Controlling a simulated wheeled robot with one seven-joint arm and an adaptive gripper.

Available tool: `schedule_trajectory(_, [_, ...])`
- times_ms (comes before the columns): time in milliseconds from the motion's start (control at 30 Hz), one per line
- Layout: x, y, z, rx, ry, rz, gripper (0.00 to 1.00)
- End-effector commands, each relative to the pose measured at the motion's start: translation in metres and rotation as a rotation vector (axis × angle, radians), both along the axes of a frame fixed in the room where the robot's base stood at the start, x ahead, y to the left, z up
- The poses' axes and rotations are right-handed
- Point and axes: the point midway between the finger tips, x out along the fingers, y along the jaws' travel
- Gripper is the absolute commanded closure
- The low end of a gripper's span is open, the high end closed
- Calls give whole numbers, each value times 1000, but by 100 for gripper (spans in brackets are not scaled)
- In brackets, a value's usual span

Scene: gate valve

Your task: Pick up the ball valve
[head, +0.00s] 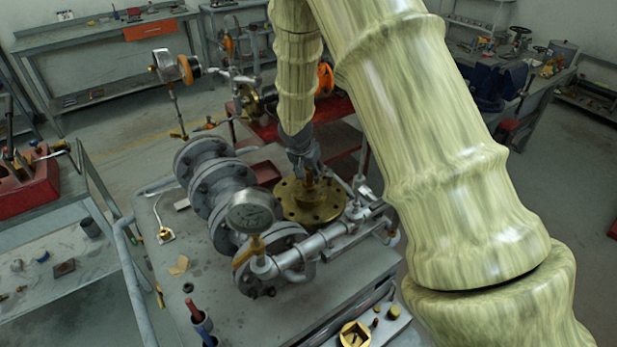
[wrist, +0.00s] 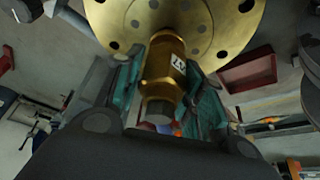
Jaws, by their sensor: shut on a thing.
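The ball valve is a small brass fitting with a hexagonal end and a white label, clearest in the wrist view (wrist: 163,66). It also shows in the head view (head: 309,182) as a small brass piece below my gripper. My gripper (head: 304,165) points down from above, over the gold flange. In the wrist view my gripper (wrist: 163,88) has its two teal-padded fingers closed on the sides of the valve. The large drilled gold flange (head: 322,212) lies right behind the valve in the wrist view (wrist: 225,25). I cannot tell whether valve and flange touch.
Grey flanged pipework (head: 207,172) and a round pressure gauge (head: 250,212) stand close to the left and front of the gold flange. A grey workbench (head: 215,310) bears them, with a brass fitting (head: 354,334) at its front edge. Red trays (head: 265,173) lie behind.

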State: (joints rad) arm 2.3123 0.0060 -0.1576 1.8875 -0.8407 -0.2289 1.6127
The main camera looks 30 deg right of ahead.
Motion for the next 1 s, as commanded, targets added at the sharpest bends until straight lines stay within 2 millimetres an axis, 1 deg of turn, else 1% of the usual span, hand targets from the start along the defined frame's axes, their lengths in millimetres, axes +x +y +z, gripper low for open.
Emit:
schedule_trajectory(267, [1, 0, 45, 3, -5, -2, 100])
schedule_trajectory(600, [1, 0, 112, 1, -5, -1, 100])
schedule_trajectory(900, [1, 0, 165, 2, -4, 0, 100])
schedule_trajectory(1000, [-11, 15, 163, -1, 0, 3, 100])
